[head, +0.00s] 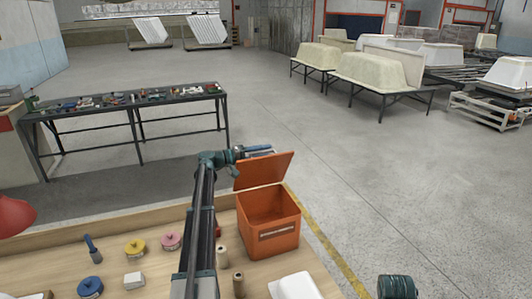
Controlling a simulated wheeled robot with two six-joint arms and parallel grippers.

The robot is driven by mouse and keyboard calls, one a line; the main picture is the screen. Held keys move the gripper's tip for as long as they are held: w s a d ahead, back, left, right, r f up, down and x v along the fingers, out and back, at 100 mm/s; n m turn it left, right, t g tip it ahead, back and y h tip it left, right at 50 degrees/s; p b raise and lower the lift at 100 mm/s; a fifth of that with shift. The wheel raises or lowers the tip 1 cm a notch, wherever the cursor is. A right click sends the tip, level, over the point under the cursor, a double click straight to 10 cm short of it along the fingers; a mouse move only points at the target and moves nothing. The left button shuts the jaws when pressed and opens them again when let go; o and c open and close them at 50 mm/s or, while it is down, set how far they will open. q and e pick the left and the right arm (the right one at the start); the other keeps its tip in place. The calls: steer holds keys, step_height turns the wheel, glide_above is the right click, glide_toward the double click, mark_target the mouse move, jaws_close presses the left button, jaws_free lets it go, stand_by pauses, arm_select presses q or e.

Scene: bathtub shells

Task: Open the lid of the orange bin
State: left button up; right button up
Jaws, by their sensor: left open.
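The orange bin (270,236) stands on the wooden workbench at its far right corner, with a label on its front wall. Its lid (264,172) is raised and tilted up at the back left side, and the dark inside of the bin shows. My left arm reaches up past the bin's left side. My left gripper (262,150) is open at the lid's upper edge, partly behind it. Whether it touches the lid I cannot tell. My right gripper is not in view; only a dark teal part of mine shows at the bottom right.
On the workbench (150,243) lie yellow (135,247), pink (171,240) and blue (90,287) round items, a brush (93,249), spools (222,256) and a white tray (296,287). A tool table (130,103) stands beyond.

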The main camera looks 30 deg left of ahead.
arm_select(q)
steer(key=shift+w+d, duration=0.35)
jaws_close()
stand_by(1.3)
